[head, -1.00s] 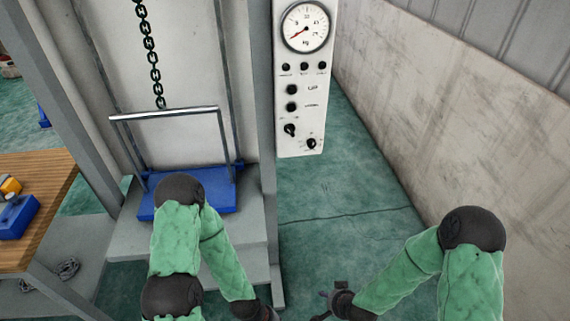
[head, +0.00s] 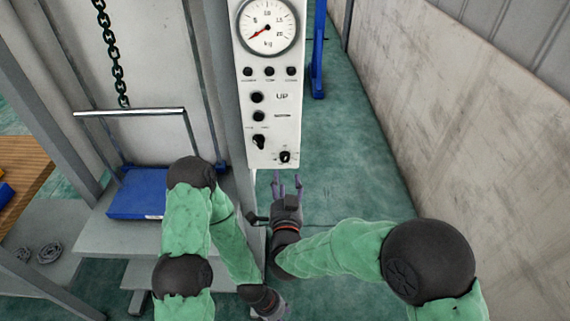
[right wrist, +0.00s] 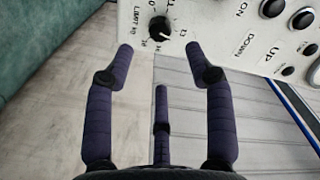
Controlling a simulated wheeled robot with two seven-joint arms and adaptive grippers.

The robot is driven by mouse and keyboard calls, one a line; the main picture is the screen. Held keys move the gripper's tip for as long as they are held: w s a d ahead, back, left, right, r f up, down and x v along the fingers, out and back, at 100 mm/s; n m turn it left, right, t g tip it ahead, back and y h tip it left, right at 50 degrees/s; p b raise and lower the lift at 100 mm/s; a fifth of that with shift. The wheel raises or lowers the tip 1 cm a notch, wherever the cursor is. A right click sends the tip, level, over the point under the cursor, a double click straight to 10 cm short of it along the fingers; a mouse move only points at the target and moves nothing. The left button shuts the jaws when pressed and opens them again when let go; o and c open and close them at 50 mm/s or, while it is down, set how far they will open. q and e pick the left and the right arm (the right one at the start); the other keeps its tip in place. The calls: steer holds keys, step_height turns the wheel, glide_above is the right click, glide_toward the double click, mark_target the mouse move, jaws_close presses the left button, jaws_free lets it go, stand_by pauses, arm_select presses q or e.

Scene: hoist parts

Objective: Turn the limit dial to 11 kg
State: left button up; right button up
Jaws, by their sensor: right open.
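The limit dial (head: 285,156) is a small black knob at the lower right of the white control panel (head: 270,133). In the right wrist view the limit dial (right wrist: 160,27) shows near the top, with printed numbers around it and a "LIMIT KG" label beside it. I cannot read its setting for certain. My right gripper (head: 287,180) is open and empty just below the panel, fingers pointing up toward the dial. In the right wrist view its two outer fingertips (right wrist: 160,50) sit apart, either side of and short of the dial.
A round kg gauge (head: 267,26) tops the panel, above several buttons and another black knob (head: 259,141). A blue platform (head: 137,194) with a metal bar and a chain (head: 112,55) stands left. A wall (head: 450,110) bounds the right.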

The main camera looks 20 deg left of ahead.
mark_target(285, 160)
steer(key=b+x, duration=0.1)
steer(key=x, duration=0.7)
steer(key=shift+w+b, duration=0.2)
steer(key=shift+b, duration=0.1)
steer(key=shift+c, duration=0.3)
jaws_close()
